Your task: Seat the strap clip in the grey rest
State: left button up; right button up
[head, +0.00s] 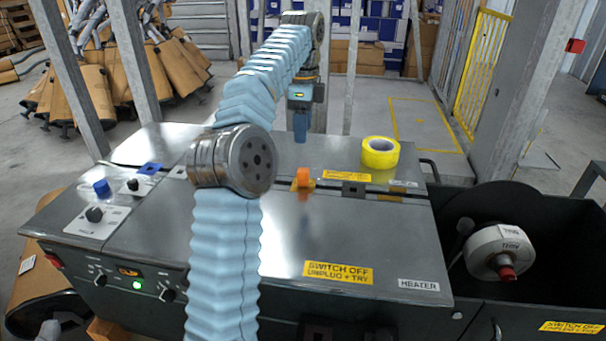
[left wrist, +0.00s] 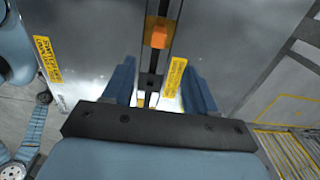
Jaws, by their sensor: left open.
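The orange strap clip (head: 304,177) stands on the slot line across the machine's steel top, on a small orange-yellow base. It also shows in the left wrist view (left wrist: 158,37), above and between the fingers. A dark grey block (head: 354,189), likely the grey rest, sits on the same line to the right of the clip; it shows in the left wrist view (left wrist: 150,81) too. My left gripper (head: 301,138) points down above and behind the clip, apart from it. In the left wrist view its blue fingers (left wrist: 160,88) are spread, with nothing held between them. My right gripper is not seen.
A yellow tape roll (head: 380,153) lies on the machine top, right of my left gripper. A blue knob (head: 101,188) and a blue block (head: 150,168) are at the left. A dark bin with a white reel (head: 497,250) adjoins the right side. The front lid is mostly clear.

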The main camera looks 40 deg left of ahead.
aim_at(303, 169)
pick_arm(q)
notch_tip(303, 169, down, 9)
jog(key=shift+r+b, duration=0.15)
jog(key=shift+b, duration=0.75)
jog(key=shift+d+f+b, duration=0.1)
jog(key=shift+f+b, duration=0.45)
jog(key=shift+f, duration=2.1)
jog(key=c, duration=1)
jog(key=shift+r, duration=0.1)
